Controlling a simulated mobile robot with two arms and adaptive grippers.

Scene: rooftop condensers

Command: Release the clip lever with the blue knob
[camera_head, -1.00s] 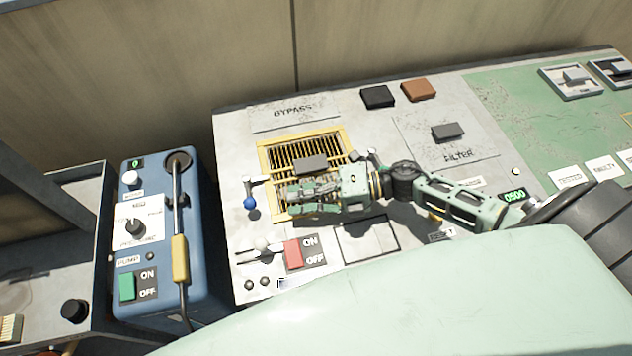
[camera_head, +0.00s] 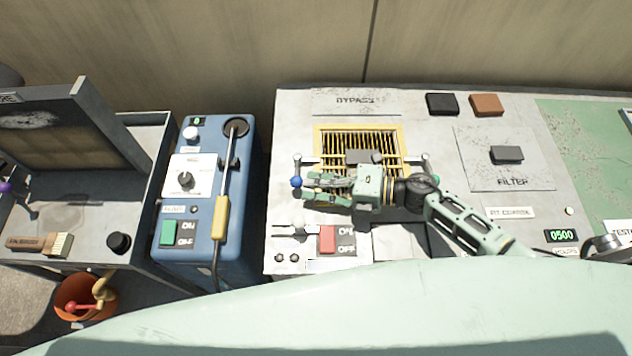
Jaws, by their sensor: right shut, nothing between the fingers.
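The clip lever's blue knob (camera_head: 296,182) is at the left side of the yellow-framed grille (camera_head: 318,140), on the grey panel. Its small metal lever (camera_head: 297,163) rises from the panel just beyond the knob. My right gripper (camera_head: 308,188) is shut, its fingertips pointing left, right beside the blue knob. I cannot tell whether they touch it. The gripper and its wrist cover the lower part of the grille. A second clip lever (camera_head: 426,165) with a green knob (camera_head: 435,181) is at the grille's right side, partly behind my arm. My left gripper is not in view.
A blue pump unit (camera_head: 247,190) with a yellow-handled wand (camera_head: 220,218) stands left. Black (camera_head: 442,104) and brown (camera_head: 487,105) blocks lie at the upper right.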

